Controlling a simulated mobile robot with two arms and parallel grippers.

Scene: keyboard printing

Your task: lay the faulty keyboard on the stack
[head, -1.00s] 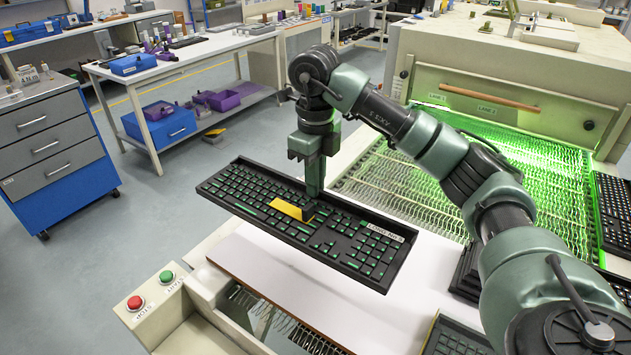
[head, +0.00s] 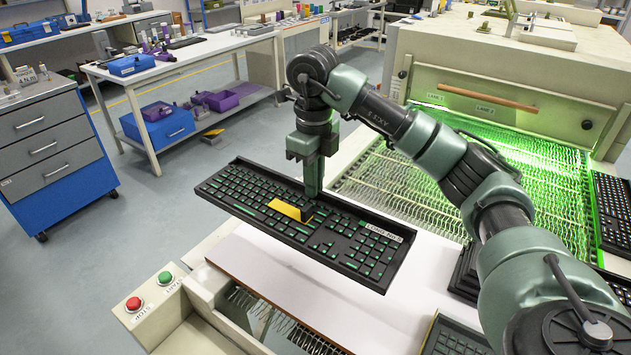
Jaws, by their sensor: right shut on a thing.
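A black keyboard (head: 345,243) with green-lit gaps between its keys hangs above the white table edge in the head view. A yellow mark (head: 285,209) lies across its keys near the gripper, and a white label is at its right end. My right gripper (head: 312,205) points down and is shut on this keyboard near its middle. Dark stacked edges (head: 465,272), perhaps the stack, show to the right of the held keyboard, mostly hidden behind my right arm. My left gripper is not in view.
A machine with a green-lit conveyor (head: 400,195) stands behind. Another keyboard (head: 612,212) lies at its right side, and part of one (head: 452,337) shows at the bottom. The white table top (head: 290,285) is bare below the held keyboard. Start and stop buttons (head: 134,303) are at lower left.

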